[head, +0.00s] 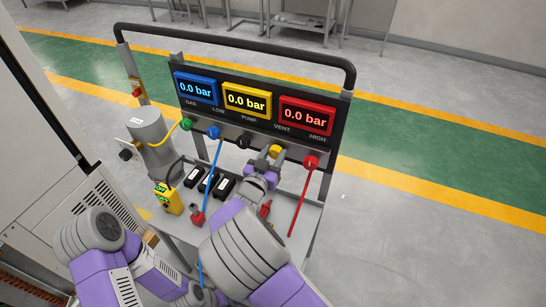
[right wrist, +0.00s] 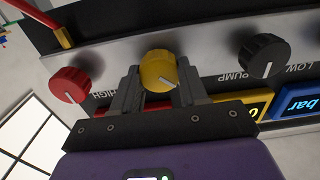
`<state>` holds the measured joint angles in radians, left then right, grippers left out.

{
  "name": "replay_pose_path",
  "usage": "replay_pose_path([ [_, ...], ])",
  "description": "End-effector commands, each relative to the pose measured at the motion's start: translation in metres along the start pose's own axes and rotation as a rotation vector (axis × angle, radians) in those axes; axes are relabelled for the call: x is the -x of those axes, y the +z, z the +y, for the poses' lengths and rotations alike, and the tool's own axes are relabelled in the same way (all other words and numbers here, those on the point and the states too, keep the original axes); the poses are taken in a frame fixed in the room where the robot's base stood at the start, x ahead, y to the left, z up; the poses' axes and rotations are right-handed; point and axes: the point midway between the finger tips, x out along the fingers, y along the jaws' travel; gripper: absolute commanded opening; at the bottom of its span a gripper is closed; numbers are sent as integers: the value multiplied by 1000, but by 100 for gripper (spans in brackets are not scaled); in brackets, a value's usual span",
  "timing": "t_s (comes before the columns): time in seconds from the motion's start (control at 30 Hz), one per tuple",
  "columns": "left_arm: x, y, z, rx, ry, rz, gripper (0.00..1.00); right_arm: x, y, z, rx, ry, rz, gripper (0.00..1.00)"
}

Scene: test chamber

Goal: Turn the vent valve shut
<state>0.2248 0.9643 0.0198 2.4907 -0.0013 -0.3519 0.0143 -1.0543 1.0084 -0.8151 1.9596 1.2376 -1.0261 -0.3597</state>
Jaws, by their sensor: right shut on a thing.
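The yellow vent valve knob (head: 276,151) sits on the front panel between the black pump knob (head: 243,142) and the red knob (head: 311,162). My right gripper (head: 266,163) is at the yellow knob. In the right wrist view, the fingers of my right gripper (right wrist: 157,85) are closed on either side of the yellow knob (right wrist: 158,68). Its white pointer mark slants to the lower right in that view. The fingers partly hide the VENT label there. My left arm shows at the lower left of the head view, but its fingers do not show.
Blue (head: 196,88), yellow (head: 247,100) and red (head: 307,116) displays each read 0.0 bar. Green and blue knobs sit further left. A blue hose (head: 213,172) and a red hose (head: 300,202) hang near my right arm. A yellow meter (head: 168,198) stands on the cart shelf.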

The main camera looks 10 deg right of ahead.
Motion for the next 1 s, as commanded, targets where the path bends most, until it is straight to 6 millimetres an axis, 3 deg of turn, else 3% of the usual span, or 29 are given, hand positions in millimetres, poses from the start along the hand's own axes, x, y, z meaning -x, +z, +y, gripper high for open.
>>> replay_pose_path([
  [0.6, -38, -2, -14, 0, 0, 0, 38, 0, 3, 2, -565, 1, 1, 13],
  [1.0, -52, -2, -19, 0, 0, 0, 38, 0, 2, 2, -769, 0, 1, 13],
])
